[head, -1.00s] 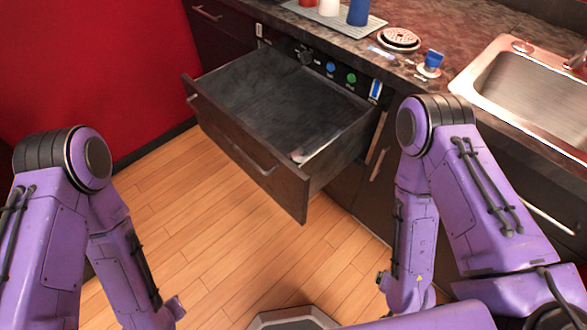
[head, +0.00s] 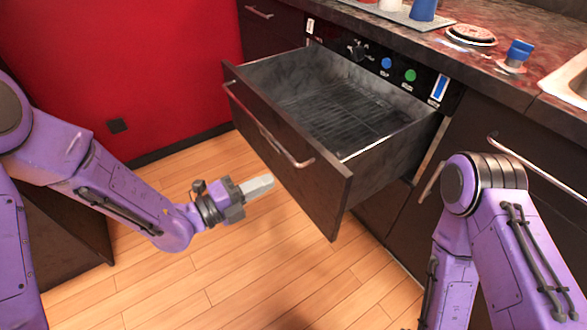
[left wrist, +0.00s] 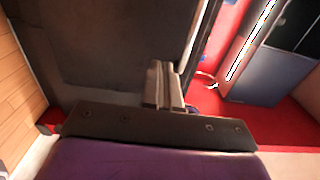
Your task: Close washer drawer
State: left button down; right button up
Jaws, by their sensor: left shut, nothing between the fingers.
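The washer drawer (head: 295,155) is pulled far out of the dark counter front in the head view. Its inside is grey with a ribbed floor, and it looks empty. A metal bar handle (head: 270,138) runs along its dark front panel. My left gripper (head: 268,183) is shut and empty, in front of and a little below the drawer front; whether it touches the panel is unclear. In the left wrist view, its closed fingers (left wrist: 163,88) point toward a dark panel. My right arm shows at the right, but its gripper is outside the view.
A control strip with a knob, a blue button (head: 386,63) and a green button (head: 410,75) is above the drawer. Cups, a round dish (head: 471,35) and a sink (head: 570,80) are on the counter. The wooden floor (head: 200,285) before the drawer is clear.

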pick_arm(q)
jog(key=x, duration=0.8)
jog(key=shift+d, duration=0.15)
jog(key=shift+w, duration=0.15)
